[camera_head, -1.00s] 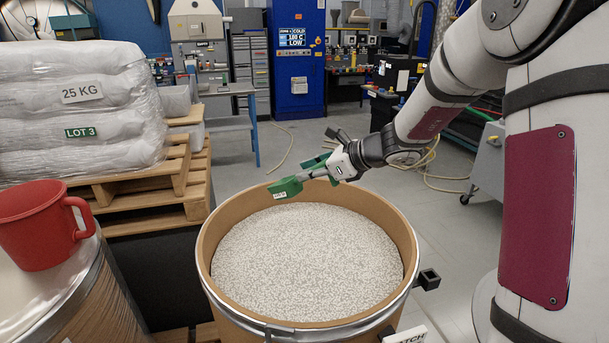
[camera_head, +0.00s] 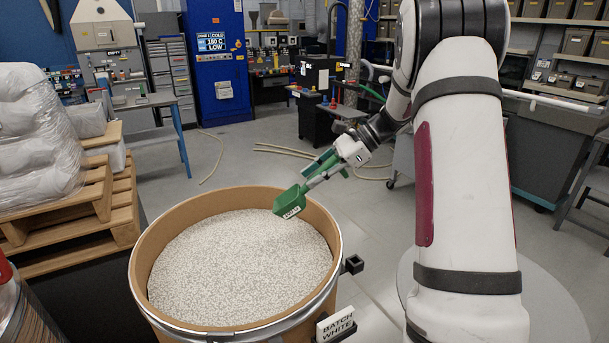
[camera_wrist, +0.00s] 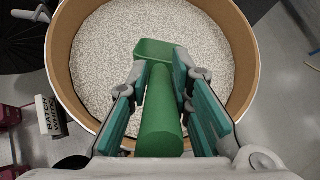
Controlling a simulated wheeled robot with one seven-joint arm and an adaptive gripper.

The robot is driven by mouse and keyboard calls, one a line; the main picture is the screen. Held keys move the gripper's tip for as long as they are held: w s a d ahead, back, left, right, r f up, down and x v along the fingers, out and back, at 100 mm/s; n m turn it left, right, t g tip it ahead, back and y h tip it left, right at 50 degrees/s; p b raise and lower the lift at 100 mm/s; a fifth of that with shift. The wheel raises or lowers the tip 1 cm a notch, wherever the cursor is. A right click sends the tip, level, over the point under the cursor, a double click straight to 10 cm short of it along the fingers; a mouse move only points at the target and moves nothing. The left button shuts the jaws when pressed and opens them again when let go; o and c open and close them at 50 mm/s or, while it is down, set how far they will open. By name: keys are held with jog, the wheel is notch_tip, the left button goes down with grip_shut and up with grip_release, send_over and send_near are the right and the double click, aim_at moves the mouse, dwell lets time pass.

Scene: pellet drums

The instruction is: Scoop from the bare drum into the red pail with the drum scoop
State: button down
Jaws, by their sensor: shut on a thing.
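My gripper (camera_head: 330,163) is shut on the handle of the green drum scoop (camera_head: 290,202). The wrist view shows the scoop's thick green handle (camera_wrist: 160,118) between the two fingers, with the bowl pointing away. The scoop is over the far right rim of an open drum (camera_head: 146,262), apart from the pellets as far as I can tell. This drum has a bare brown inner wall and holds white-grey pellets (camera_head: 235,268). I cannot see pellets in the scoop, and its inside is partly hidden. Only a sliver of the red pail (camera_head: 4,271) shows at the left edge.
A "BATCH WHITE" sign (camera_head: 336,325) and a dark bracket (camera_head: 353,264) stick out at the drum's right. A pallet (camera_head: 75,215) with wrapped sacks (camera_head: 35,140) stands at the left. The floor behind the drum is open, with hoses lying on it.

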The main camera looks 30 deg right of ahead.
aim_at(302, 195)
dwell(0.3)
